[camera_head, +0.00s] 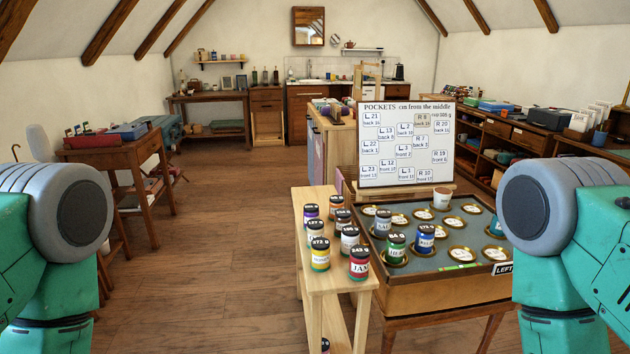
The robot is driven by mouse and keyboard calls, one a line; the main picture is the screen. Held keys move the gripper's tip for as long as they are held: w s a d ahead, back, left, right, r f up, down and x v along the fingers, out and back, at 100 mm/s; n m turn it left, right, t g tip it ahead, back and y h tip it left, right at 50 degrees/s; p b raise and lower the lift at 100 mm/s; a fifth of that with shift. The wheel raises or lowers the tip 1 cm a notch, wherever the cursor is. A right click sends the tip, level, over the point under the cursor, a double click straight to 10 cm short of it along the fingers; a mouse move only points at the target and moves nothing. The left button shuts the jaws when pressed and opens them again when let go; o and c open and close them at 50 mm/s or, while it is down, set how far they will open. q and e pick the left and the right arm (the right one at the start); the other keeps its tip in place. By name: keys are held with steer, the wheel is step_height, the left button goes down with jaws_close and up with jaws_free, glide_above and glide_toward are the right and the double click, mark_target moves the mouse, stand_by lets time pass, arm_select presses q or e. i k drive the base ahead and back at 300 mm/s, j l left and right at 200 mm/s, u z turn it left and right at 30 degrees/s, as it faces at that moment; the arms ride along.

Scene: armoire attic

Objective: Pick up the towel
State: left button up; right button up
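I cannot make out a towel for certain in the head view. A flat greenish folded thing (225,125) lies on the low shelf under the back-left table, too small to tell if it is cloth. My two teal and grey arms show at the left and right edges, only their upper parts. Neither gripper is in view.
A pale wooden bench (315,270) with several labelled jars stands ahead, beside a table with round pockets (440,290) and a white board (405,143). A wooden desk (110,152) stands left. Shelves (495,148) line the right. The wooden floor (225,240) is clear left of centre.

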mark_target(339, 178)
steer(key=i+j+z, duration=0.15)
steer(key=i, duration=0.6)
steer(key=i+j+z, duration=0.15)
steer(key=i, duration=0.65)
